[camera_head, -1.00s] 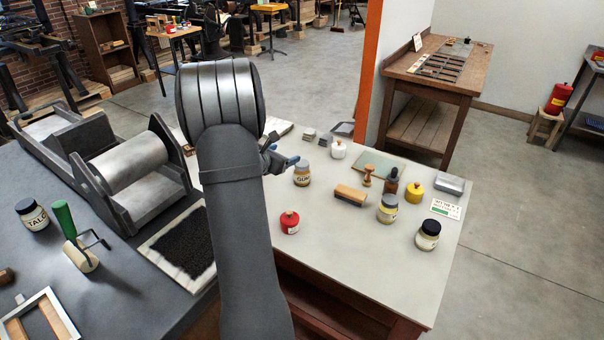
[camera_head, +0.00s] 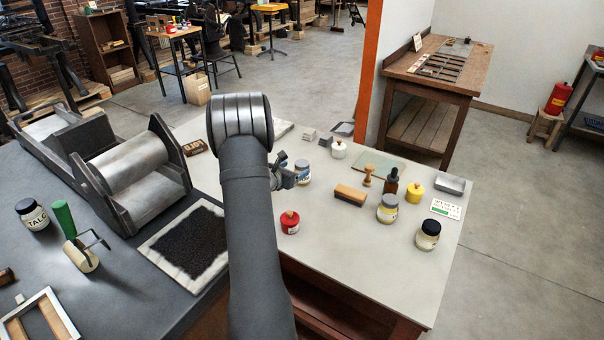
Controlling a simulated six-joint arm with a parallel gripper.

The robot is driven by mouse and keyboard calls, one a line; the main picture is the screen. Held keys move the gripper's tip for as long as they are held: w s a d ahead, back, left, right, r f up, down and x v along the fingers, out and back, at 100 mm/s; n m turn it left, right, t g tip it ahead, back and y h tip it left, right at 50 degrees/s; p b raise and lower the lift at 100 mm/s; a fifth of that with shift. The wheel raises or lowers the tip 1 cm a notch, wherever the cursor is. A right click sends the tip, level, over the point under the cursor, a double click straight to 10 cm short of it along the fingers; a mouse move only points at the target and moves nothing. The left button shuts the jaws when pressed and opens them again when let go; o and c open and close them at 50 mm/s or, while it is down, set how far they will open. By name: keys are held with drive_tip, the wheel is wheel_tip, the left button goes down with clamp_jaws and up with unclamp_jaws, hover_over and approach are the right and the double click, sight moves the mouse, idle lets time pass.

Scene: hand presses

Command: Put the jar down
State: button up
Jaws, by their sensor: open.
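The jar (camera_head: 303,173), with a blue-grey lid and a pale label, stands upright on the light table top. My gripper (camera_head: 290,174) is open, close at the jar's left and near side, and covers part of it. I cannot tell whether its fingers touch the jar or how far they reach around it. The jar's left side and part of its label are hidden.
A red pot (camera_head: 290,222) stands just nearer than the jar. A wooden brush (camera_head: 350,195), wooden stamp (camera_head: 367,176) and white pot (camera_head: 339,149) are to the right.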

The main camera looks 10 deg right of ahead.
sight(299, 166)
drive_tip(key=shift+d+x, duration=0.25)
drive_tip(key=shift+x, duration=2.5)
drive_tip(key=shift+s+r, duration=0.15)
drive_tip(key=shift+c, duration=0.4)
drive_tip(key=c, duration=1.2)
drive_tip(key=shift+r, duration=0.15)
wheel_tip(299, 166, up, 4)
drive_tip(key=shift+s+d+r, duration=0.1)
drive_tip(key=shift+d+r, duration=0.05)
drive_tip(key=shift+r, duration=0.05)
drive_tip(key=s+d+r, duration=0.4)
drive_tip(key=s+d, duration=0.1)
drive_tip(key=s+d+r, duration=0.2)
drive_tip(key=s, duration=0.1)
drive_tip(key=shift+s+d+r, duration=0.1)
drive_tip(key=shift+d+r, duration=0.05)
drive_tip(key=shift+d, duration=0.25)
